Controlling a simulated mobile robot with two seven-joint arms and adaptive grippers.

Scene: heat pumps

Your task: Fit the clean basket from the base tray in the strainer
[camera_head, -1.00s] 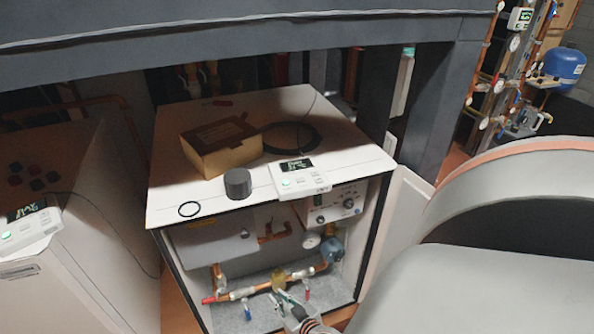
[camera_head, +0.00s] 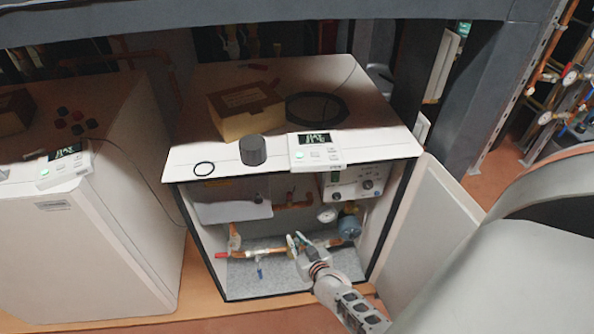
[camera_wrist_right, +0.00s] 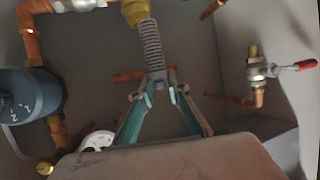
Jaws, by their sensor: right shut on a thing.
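The brass strainer (camera_head: 291,243) sits on the copper pipe run inside the open cabinet. In the right wrist view its brass body (camera_wrist_right: 135,12) is at the top edge. A grey ribbed mesh basket (camera_wrist_right: 152,45) is below it, in line with its opening. Its far end meets or overlaps the brass; I cannot tell how deep it sits. My right gripper (camera_wrist_right: 158,87), with teal fingers, is shut on the near end of the basket. In the head view my right gripper (camera_head: 303,242) is at the strainer. The grey base tray (camera_head: 240,280) is below. My left gripper is not in view.
A red-handled valve (camera_wrist_right: 295,66) and a blue pump (camera_wrist_right: 28,108) flank the gripper. The cabinet door (camera_head: 435,215) stands open at right.

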